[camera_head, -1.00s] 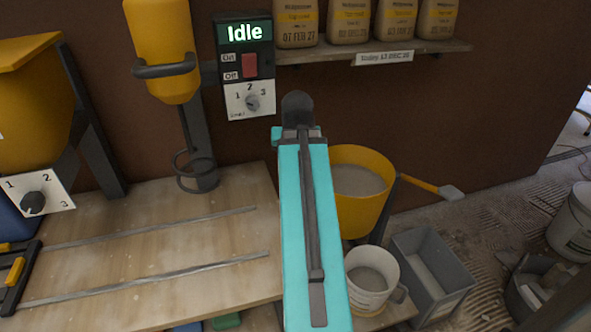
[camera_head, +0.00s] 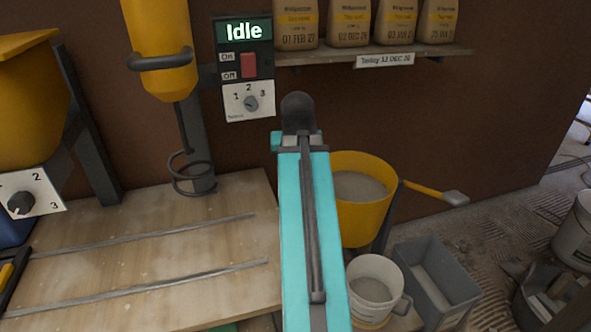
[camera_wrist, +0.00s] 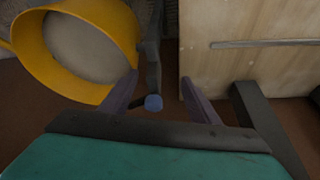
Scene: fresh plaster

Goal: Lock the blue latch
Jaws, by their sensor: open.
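A small blue knob (camera_wrist: 153,103), which looks like the blue latch, shows in the wrist view at the end of a dark bracket beside a yellow bucket (camera_wrist: 62,38). My gripper (camera_wrist: 160,77) is open, and its two dark fingers stand apart on either side of the knob in the picture. I cannot tell how far the knob is in depth or whether a finger touches it. Nothing shows held between the fingers. In the head view my teal arm covers the middle, and neither the latch nor my fingers can be made out.
The yellow bucket of grey plaster (camera_head: 362,205) stands right of my arm. A white bucket (camera_head: 374,285) and a grey bin (camera_head: 436,282) are below it. A wooden board (camera_head: 150,240) with metal strips lies left. A control box (camera_head: 246,65) reads "Idle".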

